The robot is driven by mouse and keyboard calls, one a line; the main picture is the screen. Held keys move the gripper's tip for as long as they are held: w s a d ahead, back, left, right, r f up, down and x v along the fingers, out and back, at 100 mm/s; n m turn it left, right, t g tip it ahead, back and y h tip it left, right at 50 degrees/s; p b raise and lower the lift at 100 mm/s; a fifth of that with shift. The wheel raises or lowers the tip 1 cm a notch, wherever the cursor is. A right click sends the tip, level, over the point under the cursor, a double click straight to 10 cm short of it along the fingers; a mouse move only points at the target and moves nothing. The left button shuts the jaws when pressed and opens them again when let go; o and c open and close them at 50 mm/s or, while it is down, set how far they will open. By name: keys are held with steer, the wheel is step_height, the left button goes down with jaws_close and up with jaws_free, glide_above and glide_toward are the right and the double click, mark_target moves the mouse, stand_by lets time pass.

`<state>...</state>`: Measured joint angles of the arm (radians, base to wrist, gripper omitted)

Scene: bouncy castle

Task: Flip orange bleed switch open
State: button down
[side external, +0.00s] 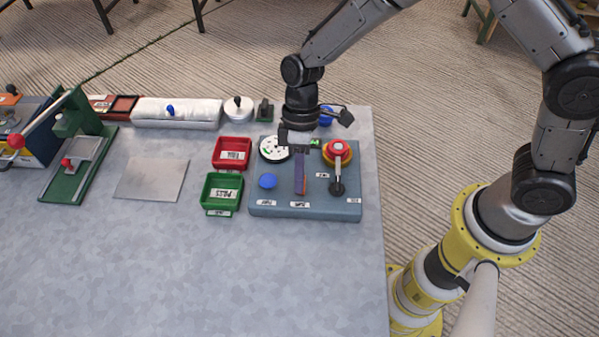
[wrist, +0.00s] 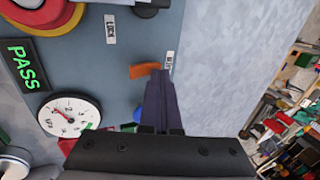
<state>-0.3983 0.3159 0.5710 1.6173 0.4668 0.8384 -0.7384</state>
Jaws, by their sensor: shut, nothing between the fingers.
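The orange bleed switch (wrist: 145,71) shows in the wrist view as a short orange lever on the grey-blue panel (wrist: 105,75), beside a partly hidden label. My gripper (wrist: 160,73) is shut and empty, with its dark purple fingers together and their tips right at the switch's right end. I cannot tell whether they touch it. In the side view my gripper (side external: 299,192) points down over the front middle of the panel (side external: 258,207). The fingers hide most of the switch there; only a thin orange edge shows beside them.
A red knob on a yellow base (side external: 338,150) with a black-tipped lever (side external: 337,187) stands right of my gripper. A round dial (side external: 275,149) and a blue button (side external: 267,181) are left of it. Red (side external: 232,153) and green (side external: 221,192) trays sit beside the panel. The table front is clear.

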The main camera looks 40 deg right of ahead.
steer(key=shift+w+d, duration=0.1)
steer(key=shift+w+d, duration=0.5)
stand_by(0.4)
steer(key=v, duration=1.4)
steer(key=shift+w+d+f, duration=0.2)
steer(key=shift+w+d, duration=0.15)
